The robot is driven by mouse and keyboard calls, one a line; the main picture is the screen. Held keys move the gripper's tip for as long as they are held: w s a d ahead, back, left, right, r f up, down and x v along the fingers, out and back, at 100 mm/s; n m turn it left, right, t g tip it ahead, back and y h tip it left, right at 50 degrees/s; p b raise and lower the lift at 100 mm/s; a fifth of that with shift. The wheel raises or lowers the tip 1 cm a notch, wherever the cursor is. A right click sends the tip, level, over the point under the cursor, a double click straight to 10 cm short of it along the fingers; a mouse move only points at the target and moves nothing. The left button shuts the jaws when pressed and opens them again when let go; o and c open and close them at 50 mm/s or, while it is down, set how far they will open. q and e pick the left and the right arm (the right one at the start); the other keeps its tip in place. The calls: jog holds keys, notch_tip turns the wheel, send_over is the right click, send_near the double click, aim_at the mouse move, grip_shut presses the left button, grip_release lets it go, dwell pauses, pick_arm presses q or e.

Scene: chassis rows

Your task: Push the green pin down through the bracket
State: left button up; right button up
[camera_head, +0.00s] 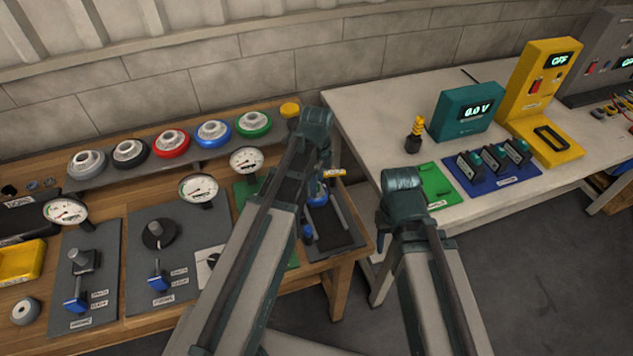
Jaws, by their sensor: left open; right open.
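I cannot make out a green pin or its bracket in the head view. My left arm (260,240) rises from the bottom to a dark joint in front of the wooden bench's right end and covers part of it. My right arm (435,290) rises to a dark joint near the white table's front edge. I see no fingertips of either gripper. A dark grey fixture (333,225) with raised sides stands at the bench's right end, with blue and yellow parts behind it, partly hidden by my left arm.
The wooden bench (95,345) holds gauges, grey panels with blue handles and a row of coloured round knobs. The white table (375,125) holds a green plate (432,180), a teal meter (465,110), a blue tray (485,185) and a yellow unit (545,75). A floor gap separates them.

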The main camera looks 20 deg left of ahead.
pick_arm(q)
notch_tip(320, 180, up, 13)
jog(key=p, duration=1.2)
jog(key=shift+a, duration=0.15)
jog(key=shift+s, duration=0.15)
jog(key=s+d+f+n+y+b, duration=0.1)
jog(key=s+d+f+n+b, duration=0.1)
jog(key=s+d+n, duration=0.8)
jog(key=shift+s+d+f+n, duration=0.25)
jog(key=shift+s+d+n, duration=0.1)
jog(key=shift+s+n, duration=1.85)
jog(key=shift+w, duration=0.15)
